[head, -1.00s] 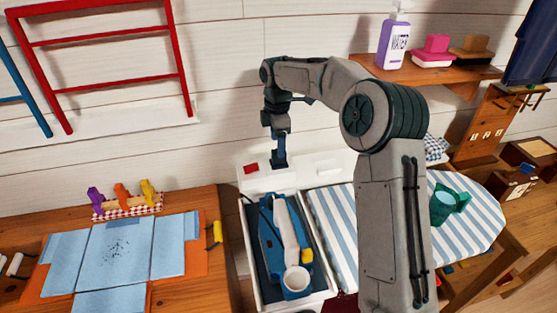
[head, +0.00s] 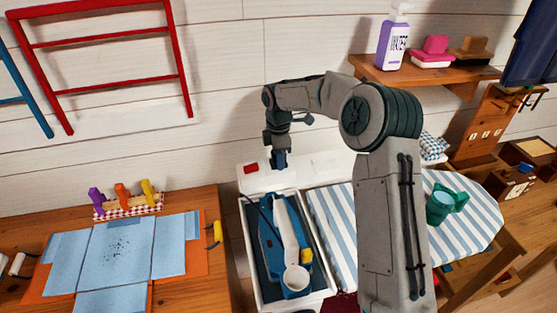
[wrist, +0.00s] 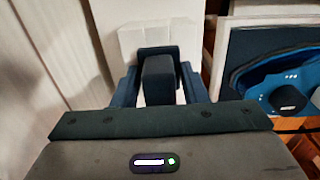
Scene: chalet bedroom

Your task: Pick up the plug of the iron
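The blue iron (head: 270,240) lies in a white-rimmed tray with a dark floor (head: 314,291). Its dark cord (head: 250,204) shows near the tray's upper left corner. The iron's blue body also shows at the right of the wrist view (wrist: 285,85). My gripper (head: 280,164) is low over the white ledge (head: 262,181) behind the tray. The wrist view shows my gripper's blue parts (wrist: 158,80) around a dark block in front of a white box (wrist: 150,35).
A red piece (head: 250,169) sits on the ledge left of my gripper. A striped ironing board (head: 470,222) with a teal cup (head: 440,207) stands right. A wooden table (head: 205,290) with blue cloth is left. The wall is close behind; a shelf (head: 425,75) hangs upper right.

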